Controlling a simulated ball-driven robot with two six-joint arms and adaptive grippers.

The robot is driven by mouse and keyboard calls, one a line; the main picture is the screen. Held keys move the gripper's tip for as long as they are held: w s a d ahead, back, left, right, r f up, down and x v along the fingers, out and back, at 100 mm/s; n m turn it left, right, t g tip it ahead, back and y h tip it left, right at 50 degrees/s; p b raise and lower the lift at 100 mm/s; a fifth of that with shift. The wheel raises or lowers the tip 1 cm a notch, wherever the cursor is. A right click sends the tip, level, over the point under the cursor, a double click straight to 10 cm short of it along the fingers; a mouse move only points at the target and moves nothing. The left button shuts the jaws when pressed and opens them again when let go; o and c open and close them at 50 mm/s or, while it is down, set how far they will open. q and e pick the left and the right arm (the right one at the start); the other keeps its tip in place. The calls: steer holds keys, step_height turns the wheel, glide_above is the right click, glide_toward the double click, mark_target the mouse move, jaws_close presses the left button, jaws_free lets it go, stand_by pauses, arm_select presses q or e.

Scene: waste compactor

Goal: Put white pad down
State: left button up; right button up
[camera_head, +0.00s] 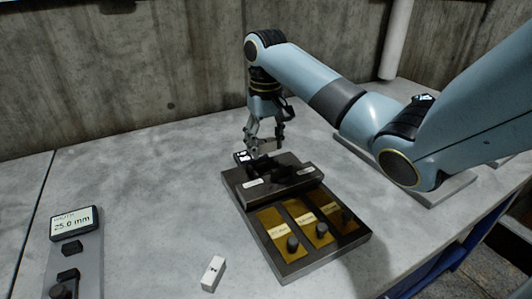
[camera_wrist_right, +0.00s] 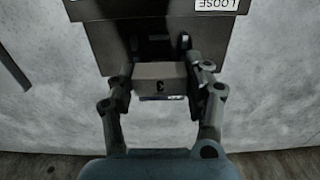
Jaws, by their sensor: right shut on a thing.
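My right gripper (camera_head: 264,142) is at the back edge of a dark fixture (camera_head: 290,262). It is shut on a pale grey-beige block marked 3 (camera_wrist_right: 160,74), which I take for the pad. In the right wrist view the fingers of the gripper (camera_wrist_right: 162,84) press on its two sides, beside the fixture's edge. I cannot tell whether the block touches the fixture or the table. Another small white block (camera_head: 213,273) with a dark mark lies apart on the table, front centre. My left gripper is not in view.
A gauge with a display (camera_head: 76,223) reading 25.0 mm stands at left. The grey table (camera_head: 130,180) between gauge and fixture is mostly clear. A concrete wall (camera_head: 130,80) is behind.

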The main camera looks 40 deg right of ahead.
mark_target(266, 152)
step_height(266, 152, down, 3)
steer(key=shift+r, duration=0.1)
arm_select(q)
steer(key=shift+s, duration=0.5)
arm_select(e)
steer(key=shift+f, duration=0.2)
steer(key=shift+f, duration=0.1)
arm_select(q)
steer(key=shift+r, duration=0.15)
arm_select(e)
steer(key=shift+f, duration=0.5)
steer(key=o, duration=1.2)
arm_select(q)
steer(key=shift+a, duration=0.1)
arm_select(e)
steer(key=shift+o, duration=0.2)
